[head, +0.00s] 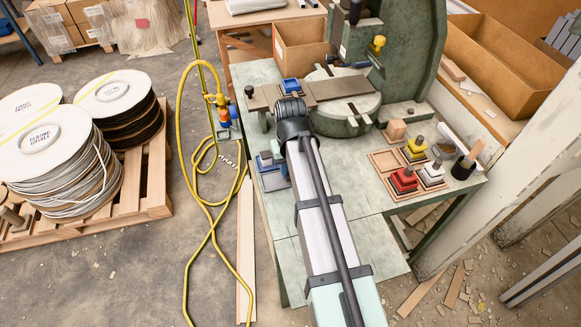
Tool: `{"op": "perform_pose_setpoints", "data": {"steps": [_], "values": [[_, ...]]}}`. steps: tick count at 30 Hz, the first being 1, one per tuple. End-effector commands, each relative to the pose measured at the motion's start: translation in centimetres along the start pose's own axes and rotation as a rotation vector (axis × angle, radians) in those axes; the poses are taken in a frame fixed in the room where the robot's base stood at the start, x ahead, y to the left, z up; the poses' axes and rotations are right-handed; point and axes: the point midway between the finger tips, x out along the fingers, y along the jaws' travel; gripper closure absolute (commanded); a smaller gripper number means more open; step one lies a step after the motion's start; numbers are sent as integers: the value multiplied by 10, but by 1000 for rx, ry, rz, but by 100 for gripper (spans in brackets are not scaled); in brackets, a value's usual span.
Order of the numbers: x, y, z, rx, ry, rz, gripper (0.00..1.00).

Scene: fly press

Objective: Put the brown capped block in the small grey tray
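A tan-brown block (396,130) stands on the green bench, behind the wooden sorting tray (382,160); it is the closest match to the brown capped block, and its cap is hard to make out. Red (404,181), white (431,174) and yellow (415,150) capped blocks stand at the wooden tray. A small grey tray-like piece (274,181) lies left of my arm, beside a blue piece (265,160); my arm partly covers it. My arm reaches up over the bench to a dark joint. My gripper's fingers do not show.
The green fly press (405,50) stands at the back with a round base (340,103). A black cup (463,168) stands at the right edge. A yellow hose (184,150) lies left of the bench.

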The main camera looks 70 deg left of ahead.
Motion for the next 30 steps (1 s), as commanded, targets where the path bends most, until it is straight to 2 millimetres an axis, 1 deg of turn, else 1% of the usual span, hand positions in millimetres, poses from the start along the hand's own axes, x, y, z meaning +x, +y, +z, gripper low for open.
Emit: {"op": "perform_pose_setpoints", "data": {"steps": [7, 8, 15, 24, 28, 30], "values": [[3, 0, 0, 0, 0, 0, 98], [3, 0, 0, 0, 0, 0, 66], [2, 0, 0, 0, 0, 0, 44], [0, 0, 0, 0, 0, 0, 44], [-9, 0, 0, 0, 0, 0, 44], [-18, 0, -1, 0, 2, 0, 44]]}}
